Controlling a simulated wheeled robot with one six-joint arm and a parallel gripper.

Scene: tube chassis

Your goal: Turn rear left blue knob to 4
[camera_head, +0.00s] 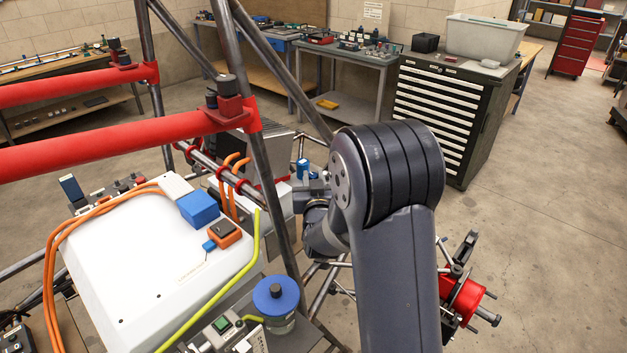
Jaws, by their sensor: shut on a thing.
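A small blue knob (302,167) shows beyond the chassis's slanted dark tube, at the upper end of a thin grey part. My gripper (304,184) is at this knob and shut on it; the fingers are small in view and partly hidden by the tube and my own wrist. My arm reaches in from the lower right. The knob's scale marks and its setting are too small to read.
The grey tube frame (270,180) with red padded bars (110,136) stands close on the left. A white box (150,270) with orange cables and a jar with a round blue lid (276,294) are nearer. A red hub (462,300) is at right; floor beyond is open.

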